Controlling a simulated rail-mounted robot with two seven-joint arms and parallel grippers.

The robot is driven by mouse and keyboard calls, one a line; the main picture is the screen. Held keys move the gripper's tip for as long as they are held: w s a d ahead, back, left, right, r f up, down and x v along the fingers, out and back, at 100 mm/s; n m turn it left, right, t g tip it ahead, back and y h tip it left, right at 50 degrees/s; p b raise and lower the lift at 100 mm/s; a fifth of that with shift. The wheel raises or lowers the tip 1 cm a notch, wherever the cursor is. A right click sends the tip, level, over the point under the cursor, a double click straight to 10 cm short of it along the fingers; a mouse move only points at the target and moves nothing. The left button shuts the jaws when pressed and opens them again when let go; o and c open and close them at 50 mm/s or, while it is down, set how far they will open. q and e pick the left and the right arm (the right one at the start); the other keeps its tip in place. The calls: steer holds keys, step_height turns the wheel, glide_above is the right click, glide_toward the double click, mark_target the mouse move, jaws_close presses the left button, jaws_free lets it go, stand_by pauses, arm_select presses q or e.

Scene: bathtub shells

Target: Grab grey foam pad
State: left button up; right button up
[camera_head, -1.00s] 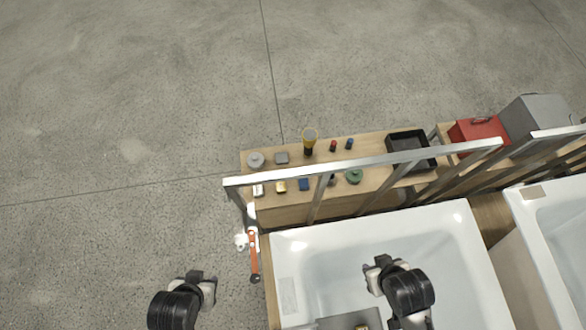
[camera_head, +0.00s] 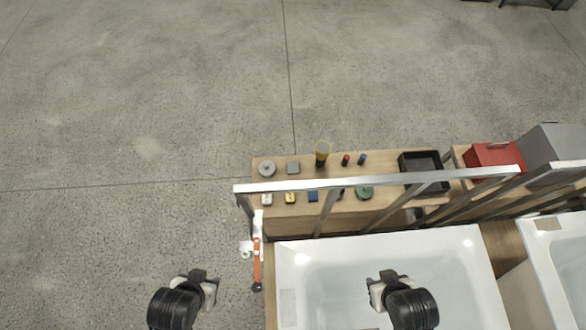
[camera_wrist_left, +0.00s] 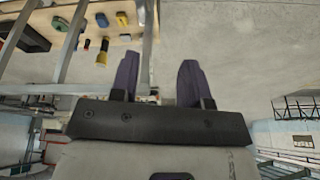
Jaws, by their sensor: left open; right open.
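A small grey block that looks like the grey foam pad (camera_head: 293,168) lies on the wooden shelf (camera_head: 330,175) behind the metal rail, right of a grey round disc. My left gripper (camera_head: 207,283) is open and empty over the floor, left of the tub and well short of the shelf. Its purple fingers (camera_wrist_left: 158,78) stand apart with nothing between them in the left wrist view. My right gripper (camera_head: 378,284) is open over the white tub (camera_head: 440,255). I cannot make out the pad for certain in the wrist view.
A metal rail (camera_head: 300,185) runs in front of the shelf. The grey disc (camera_head: 267,169), yellow-black tool (camera_head: 322,154), yellow block (camera_head: 290,197), blue block (camera_head: 313,196), black tray (camera_head: 422,172) and red box (camera_head: 492,157) are there. An orange-handled tool (camera_head: 257,265) hangs beside the tub.

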arm_select(q)
steer(key=o, duration=1)
